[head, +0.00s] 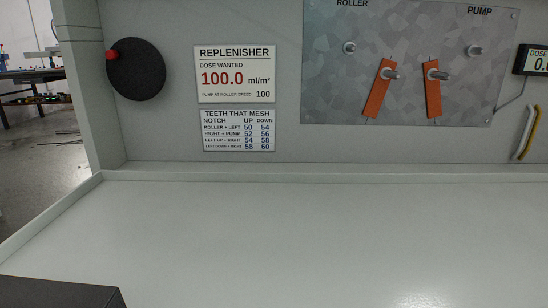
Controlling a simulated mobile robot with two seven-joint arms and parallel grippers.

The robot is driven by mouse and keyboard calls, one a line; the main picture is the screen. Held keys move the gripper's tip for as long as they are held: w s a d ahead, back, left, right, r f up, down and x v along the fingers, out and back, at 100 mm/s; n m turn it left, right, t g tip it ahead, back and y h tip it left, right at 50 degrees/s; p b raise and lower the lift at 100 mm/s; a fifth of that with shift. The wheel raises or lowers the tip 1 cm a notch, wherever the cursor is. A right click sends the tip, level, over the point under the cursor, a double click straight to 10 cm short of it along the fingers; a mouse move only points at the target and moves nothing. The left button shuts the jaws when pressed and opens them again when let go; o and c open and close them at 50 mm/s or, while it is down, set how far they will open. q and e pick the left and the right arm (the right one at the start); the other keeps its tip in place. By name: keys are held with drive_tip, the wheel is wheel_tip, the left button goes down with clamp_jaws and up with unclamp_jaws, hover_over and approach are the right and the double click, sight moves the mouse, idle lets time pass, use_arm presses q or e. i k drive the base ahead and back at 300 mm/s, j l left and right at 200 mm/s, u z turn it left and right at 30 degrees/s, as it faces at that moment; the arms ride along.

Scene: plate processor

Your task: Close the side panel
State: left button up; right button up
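No part in view is clearly marked as the side panel, and I cannot tell whether the wide pale flat surface (300,240) in the foreground belongs to it. Behind it stands a light grey upright wall (160,130) with a mottled metal plate (410,35) at the upper right. The plate carries several metal studs and two orange arms (377,92) (433,92), both pointing down. The words ROLLER and PUMP sit along its top. Neither of my grippers shows.
A black disc (137,75) with a red knob (112,56) is on the wall's left. Two printed signs (236,74) (239,131) hang beside it. A dose display (534,60) and a yellow-and-white piece (524,133) are at right. A dark block (60,292) fills the lower left corner.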

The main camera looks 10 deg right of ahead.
sight(119, 239)
drive_tip(key=k, duration=1)
